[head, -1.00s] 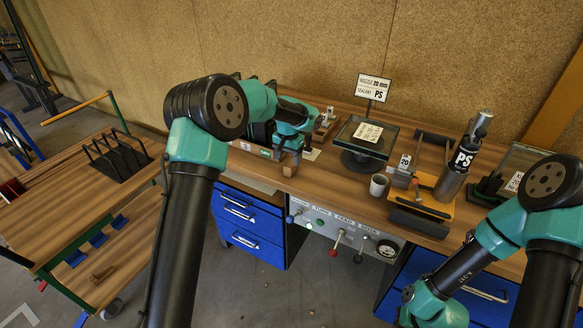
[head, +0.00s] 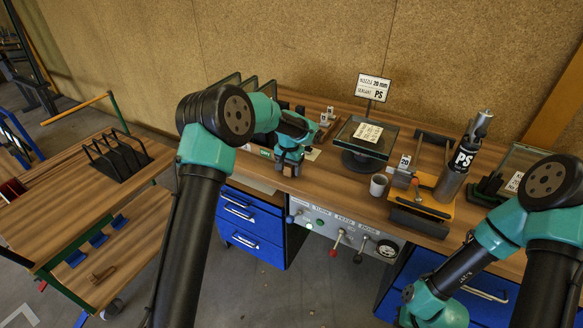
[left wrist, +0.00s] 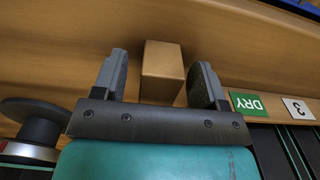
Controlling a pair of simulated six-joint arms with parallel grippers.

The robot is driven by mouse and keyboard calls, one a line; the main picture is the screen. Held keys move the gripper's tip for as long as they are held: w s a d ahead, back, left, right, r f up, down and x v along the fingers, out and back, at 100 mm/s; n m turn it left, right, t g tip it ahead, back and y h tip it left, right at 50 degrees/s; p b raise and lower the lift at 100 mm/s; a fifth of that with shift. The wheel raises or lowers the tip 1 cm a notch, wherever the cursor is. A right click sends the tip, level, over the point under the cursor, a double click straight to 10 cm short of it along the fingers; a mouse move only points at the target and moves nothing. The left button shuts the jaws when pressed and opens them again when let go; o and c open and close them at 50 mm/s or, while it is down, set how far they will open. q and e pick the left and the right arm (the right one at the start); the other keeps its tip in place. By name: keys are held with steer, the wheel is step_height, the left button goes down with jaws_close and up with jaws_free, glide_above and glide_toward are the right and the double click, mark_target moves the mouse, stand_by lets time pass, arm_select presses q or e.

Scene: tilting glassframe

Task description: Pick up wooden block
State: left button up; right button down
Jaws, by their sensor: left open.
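The wooden block (left wrist: 162,72) is a small light-brown box standing on the wooden bench. In the left wrist view it is between the two fingers of my left gripper (left wrist: 163,85), with a gap on each side, clearer on the right. My left gripper is open. In the head view the left gripper (head: 289,167) is low over the bench's front edge and largely hides the block. My right arm is at the right of the head view; its fingertips are not visible.
A green DRY label (left wrist: 247,104) and a label 3 (left wrist: 298,108) lie beside the left gripper. A dark round stand (left wrist: 32,122) is at left in the wrist view. A grey cup (head: 378,185) and a glass plate on a stand (head: 367,139) are to the right.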

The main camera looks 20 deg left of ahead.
arm_select(q)
steer(key=c, duration=1)
steer(key=shift+r, duration=0.2)
steer(key=shift+r, duration=1.5)
steer(key=shift+s+d+r, duration=0.1)
steer(key=shift+s+r, duration=0.05)
steer(key=shift+s, duration=0.1)
steer(key=s+d, duration=0.1)
steer(key=s, duration=0.4)
steer(key=s+d+r, duration=0.1)
steer(key=s+d, duration=0.1)
steer(key=s, duration=0.3)
steer(key=s+d, duration=0.1)
steer(key=s, duration=0.4)
steer(key=shift+d+r, duration=0.15)
steer(key=shift+r, duration=0.05)
